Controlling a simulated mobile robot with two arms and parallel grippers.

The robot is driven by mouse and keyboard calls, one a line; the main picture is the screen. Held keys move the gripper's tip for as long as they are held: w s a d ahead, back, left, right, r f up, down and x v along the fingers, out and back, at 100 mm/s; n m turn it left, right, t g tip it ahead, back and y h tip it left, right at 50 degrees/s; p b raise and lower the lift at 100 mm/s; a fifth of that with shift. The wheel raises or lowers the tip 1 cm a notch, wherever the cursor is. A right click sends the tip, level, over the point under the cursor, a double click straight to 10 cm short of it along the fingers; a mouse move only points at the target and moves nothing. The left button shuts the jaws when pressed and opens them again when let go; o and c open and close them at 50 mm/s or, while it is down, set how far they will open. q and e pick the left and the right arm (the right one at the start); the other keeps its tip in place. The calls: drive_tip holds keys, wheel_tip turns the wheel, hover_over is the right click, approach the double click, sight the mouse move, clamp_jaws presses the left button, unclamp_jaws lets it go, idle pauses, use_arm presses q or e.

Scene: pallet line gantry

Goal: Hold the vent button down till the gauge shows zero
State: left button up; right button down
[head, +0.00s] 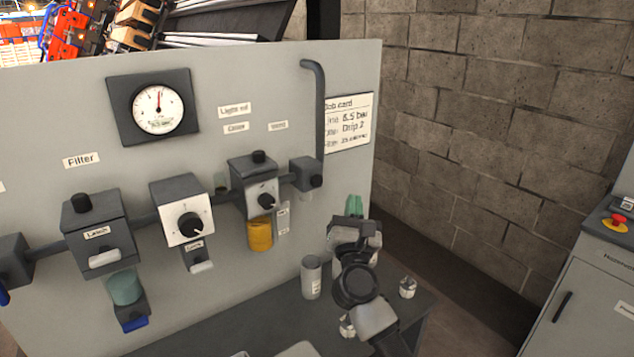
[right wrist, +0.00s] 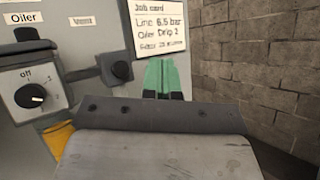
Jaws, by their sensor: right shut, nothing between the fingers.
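The vent button (head: 316,181) is a dark round knob on the small block at the right end of the pipe line; it also shows in the right wrist view (right wrist: 121,70). The round white gauge (head: 157,109) is on a dark square plate at the upper left of the panel. Its needle points nearly straight up; the figures are too small to read. My right gripper (head: 355,206), with green fingers, is shut and empty. It is below and right of the button in the head view, apart from it. My left gripper is not in view.
The grey panel (head: 240,75) also carries a filter unit (head: 97,235), a regulator with a dial (head: 183,210) and an oiler (head: 254,185) with a yellow bowl. A grey cylinder (head: 311,277) stands on the bench below. A job card (head: 348,122) hangs at the panel's right.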

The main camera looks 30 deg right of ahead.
sight(317, 181)
drive_tip(key=w+b, duration=0.3)
drive_tip(key=w, duration=0.6)
drive_tip(key=shift+a, duration=0.35)
drive_tip(key=shift+f+b, duration=0.1)
drive_tip(key=shift+b, duration=0.3)
idle(1.4)
drive_tip(key=shift+w, duration=0.35)
drive_tip(key=shift+w+a+b, duration=0.1)
drive_tip(key=shift+w+b, duration=0.45)
drive_tip(key=shift+b, duration=0.05)
idle(4.0)
